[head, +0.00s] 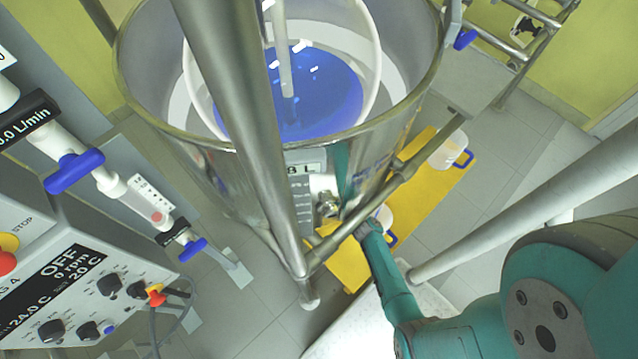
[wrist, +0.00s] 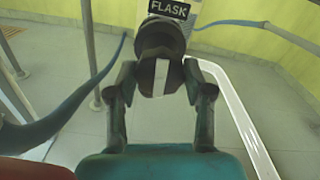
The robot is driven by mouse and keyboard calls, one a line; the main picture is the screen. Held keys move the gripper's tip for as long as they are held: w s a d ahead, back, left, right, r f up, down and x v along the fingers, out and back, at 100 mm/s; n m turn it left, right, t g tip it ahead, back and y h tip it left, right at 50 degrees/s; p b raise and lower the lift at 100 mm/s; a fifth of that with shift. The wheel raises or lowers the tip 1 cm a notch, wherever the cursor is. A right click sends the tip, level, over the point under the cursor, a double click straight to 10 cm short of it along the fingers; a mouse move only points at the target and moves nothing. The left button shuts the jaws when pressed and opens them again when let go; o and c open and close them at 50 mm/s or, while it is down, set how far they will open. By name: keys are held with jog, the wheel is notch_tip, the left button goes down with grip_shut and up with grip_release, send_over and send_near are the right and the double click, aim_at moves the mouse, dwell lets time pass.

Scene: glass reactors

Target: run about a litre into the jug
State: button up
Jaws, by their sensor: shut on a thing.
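The reactor's wide steel vessel (head: 400,125) holds an inner white-rimmed vessel with blue liquid (head: 325,100). A small metal outlet fitting (head: 327,204) shows low at its front. A white jug (head: 386,217) with a blue handle stands on a yellow platform below, partly hidden by my arm. My arm reaches in under the vessel beside the frame bar. In the wrist view my gripper (wrist: 160,88) is shut on a dark round knob (wrist: 161,42) with a pale stripe, probably a valve handle. I cannot see whether liquid runs into the jug.
A second white vessel with a blue handle (head: 448,152) stands farther along the yellow platform (head: 350,265). Steel frame bars (head: 385,190) cross close to my arm. A control box (head: 75,285) reading OFF and flow meters with blue valves (head: 75,170) are at left.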

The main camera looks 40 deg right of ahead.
jog(key=shift+n, duration=1.2)
jog(key=o, duration=1.1)
jog(key=shift+o, duration=0.2)
jog(key=shift+s, duration=0.1)
jog(key=s, duration=1.1)
jog(key=shift+s, duration=0.4)
jog(key=shift+a, duration=0.1)
